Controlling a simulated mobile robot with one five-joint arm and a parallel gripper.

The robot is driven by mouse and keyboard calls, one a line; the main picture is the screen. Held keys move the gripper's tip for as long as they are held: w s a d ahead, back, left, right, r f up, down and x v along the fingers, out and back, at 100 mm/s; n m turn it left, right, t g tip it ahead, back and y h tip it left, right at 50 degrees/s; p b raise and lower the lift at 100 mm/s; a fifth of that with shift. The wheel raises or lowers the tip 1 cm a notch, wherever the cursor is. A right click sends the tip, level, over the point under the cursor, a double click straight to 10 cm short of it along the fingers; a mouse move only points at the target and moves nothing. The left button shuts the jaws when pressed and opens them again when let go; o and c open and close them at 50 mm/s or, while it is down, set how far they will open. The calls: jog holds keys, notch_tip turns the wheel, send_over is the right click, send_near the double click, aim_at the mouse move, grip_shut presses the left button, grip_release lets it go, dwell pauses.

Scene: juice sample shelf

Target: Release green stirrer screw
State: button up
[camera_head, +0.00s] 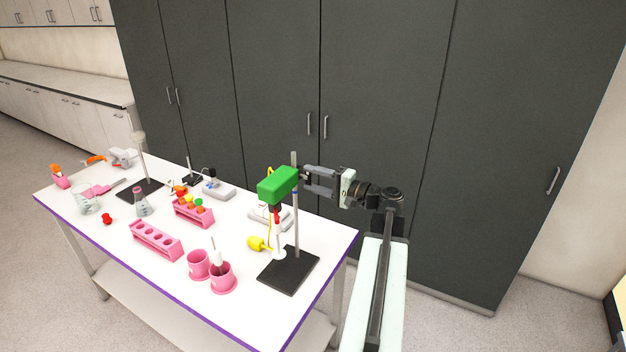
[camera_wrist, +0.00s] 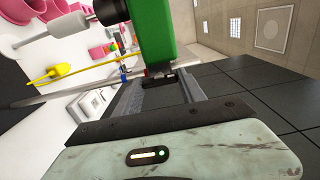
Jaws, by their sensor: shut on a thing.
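The green stirrer (camera_head: 277,184) is a green block mounted on a metal rod above a black base plate (camera_head: 289,270) at the table's right end. In the wrist view the green block (camera_wrist: 150,35) fills the top middle. My gripper (camera_head: 306,180) reaches in from the right, level with the block. Its fingertips (camera_wrist: 160,79) are at a small dark screw (camera_wrist: 158,74) on the block's near side and shut on it. The screw is mostly hidden by the fingertips, so its turn cannot be told.
Pink cups (camera_head: 222,278) stand left of the stirrer base, and pink racks (camera_head: 157,241) lie farther left. A yellow item (camera_head: 257,243) lies beside the rod. A second stand (camera_head: 140,187) is at the back left. Dark cabinets (camera_head: 385,100) rise behind the table.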

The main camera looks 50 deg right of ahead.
dwell(0.5)
jog(key=o, duration=1.4)
jog(key=shift+c, duration=0.2)
jog(key=v, duration=0.8)
